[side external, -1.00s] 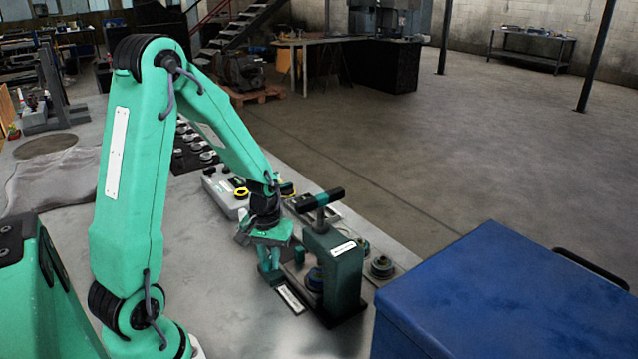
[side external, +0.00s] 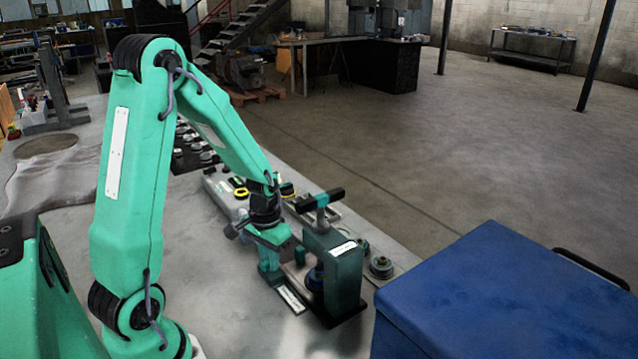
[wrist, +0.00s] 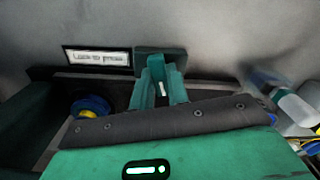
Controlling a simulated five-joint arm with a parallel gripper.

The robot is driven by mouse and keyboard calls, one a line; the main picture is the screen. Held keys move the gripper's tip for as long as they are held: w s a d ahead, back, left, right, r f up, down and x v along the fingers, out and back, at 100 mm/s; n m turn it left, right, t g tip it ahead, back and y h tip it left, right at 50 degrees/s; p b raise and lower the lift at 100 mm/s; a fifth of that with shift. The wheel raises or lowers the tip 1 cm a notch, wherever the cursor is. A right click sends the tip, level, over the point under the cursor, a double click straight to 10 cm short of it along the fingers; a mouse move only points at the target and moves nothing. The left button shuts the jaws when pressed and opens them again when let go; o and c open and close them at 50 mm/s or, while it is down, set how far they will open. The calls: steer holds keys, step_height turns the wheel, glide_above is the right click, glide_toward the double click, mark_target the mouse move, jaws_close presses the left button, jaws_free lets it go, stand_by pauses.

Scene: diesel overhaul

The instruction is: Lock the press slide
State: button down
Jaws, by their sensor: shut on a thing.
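The green press (side external: 332,262) stands upright at the table's front right, with a black-and-teal handle bar (side external: 320,199) on top. A blue round part (side external: 315,279) sits low in the press; it also shows with a yellow centre in the wrist view (wrist: 90,106). My gripper (side external: 270,268) is low at the left side of the press. In the wrist view my gripper (wrist: 160,92) is shut on a small pale piece in front of a dark green block (wrist: 160,59), probably the slide's lock. The fingers hide most of it. The slide's exact position cannot be told.
A white label plate (wrist: 97,57) lies beside the green block; its text is blurred. A dark green round part (side external: 381,267) stands right of the press. A blue chest (side external: 480,290) fills the front right.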

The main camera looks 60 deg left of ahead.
stand_by(0.3)
steer(key=shift+m, duration=1.5)
steer(key=c, duration=1.4)
jaws_free()
steer(key=shift+o, duration=0.2)
steer(key=shift+r, duration=0.15)
steer(key=shift+r, duration=2.6)
steer(key=shift+r, duration=0.15)
